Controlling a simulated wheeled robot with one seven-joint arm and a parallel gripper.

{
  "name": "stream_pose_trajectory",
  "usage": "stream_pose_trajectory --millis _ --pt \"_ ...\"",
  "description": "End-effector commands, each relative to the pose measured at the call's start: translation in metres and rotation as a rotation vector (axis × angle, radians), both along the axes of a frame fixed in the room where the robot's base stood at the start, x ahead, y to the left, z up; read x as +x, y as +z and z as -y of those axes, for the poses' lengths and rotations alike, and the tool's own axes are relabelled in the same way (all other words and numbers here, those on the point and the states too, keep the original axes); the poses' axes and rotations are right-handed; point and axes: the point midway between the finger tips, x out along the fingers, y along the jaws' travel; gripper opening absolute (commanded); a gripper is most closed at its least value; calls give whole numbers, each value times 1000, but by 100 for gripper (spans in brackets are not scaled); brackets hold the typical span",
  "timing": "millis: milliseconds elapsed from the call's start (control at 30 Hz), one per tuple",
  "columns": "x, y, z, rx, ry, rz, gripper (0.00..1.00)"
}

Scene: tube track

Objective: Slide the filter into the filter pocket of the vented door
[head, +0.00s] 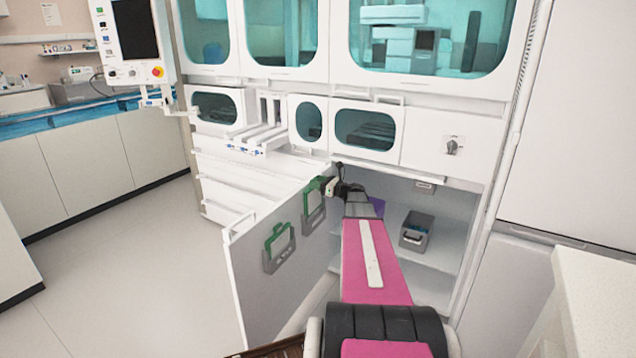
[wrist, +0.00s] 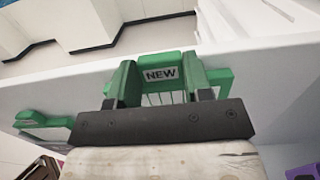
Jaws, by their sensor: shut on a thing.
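The vented door (head: 255,285) stands open, with two grey pockets on its inner face. The green filter (head: 318,187) is at the top of the farther pocket (head: 313,222). How deep it sits in the pocket cannot be told. In the wrist view its green tab (wrist: 162,74) carries a "NEW" label. My gripper (head: 332,186) is shut on this filter at the door's upper edge; in the wrist view the gripper (wrist: 160,82) has a finger on each side of the tab. A second green filter (head: 278,236) sits in the nearer pocket (head: 279,258).
The open cabinet (head: 455,235) behind the door holds a grey bin (head: 416,231) on its shelf. A purple thing (head: 377,207) is partly hidden behind my arm. The floor to the left (head: 130,270) is clear.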

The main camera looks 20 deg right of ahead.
Motion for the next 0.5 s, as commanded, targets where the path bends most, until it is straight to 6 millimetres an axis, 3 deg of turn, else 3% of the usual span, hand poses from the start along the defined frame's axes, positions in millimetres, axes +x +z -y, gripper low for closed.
stream_pose_trajectory --millis 500 --pt "0 -4 0 1 0 -1 4"
